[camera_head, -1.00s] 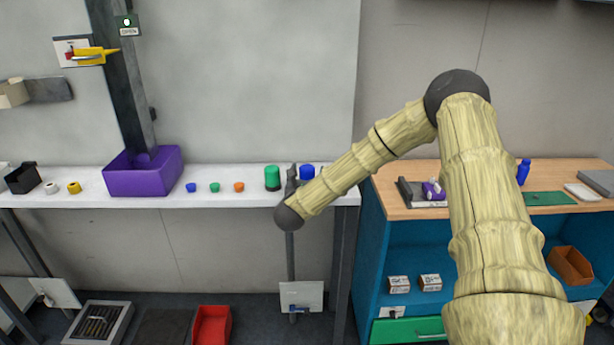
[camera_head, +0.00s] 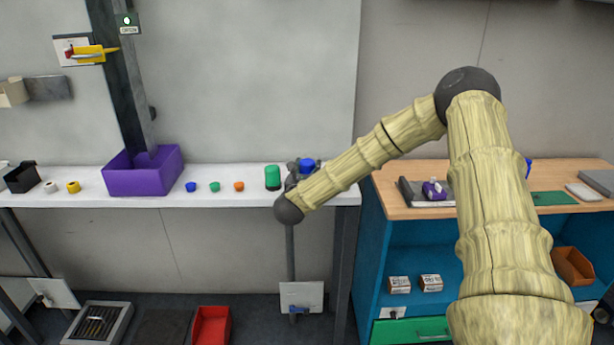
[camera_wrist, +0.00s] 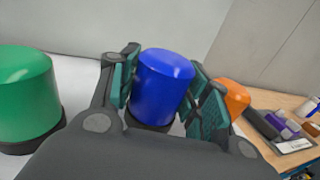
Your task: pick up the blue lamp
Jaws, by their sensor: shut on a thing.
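The blue lamp (camera_wrist: 162,85) is a domed blue cylinder on a dark base, upright between the teal-padded fingers of my gripper (camera_wrist: 168,98) in the wrist view. My gripper is shut on it, one finger on each side. In the head view the lamp (camera_head: 308,165) shows as a blue top at the right end of the white table. My gripper (camera_head: 298,171) is at the lamp there, partly hidden by my arm. I cannot tell whether the lamp's base touches the table.
A green lamp (camera_wrist: 24,92) stands close on the left, and an orange one (camera_wrist: 234,97) shows just behind the right finger. Small coloured buttons and a purple bin (camera_head: 164,181) are further left on the white table (camera_head: 228,202). A wooden-topped bench (camera_head: 395,208) stands to the right.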

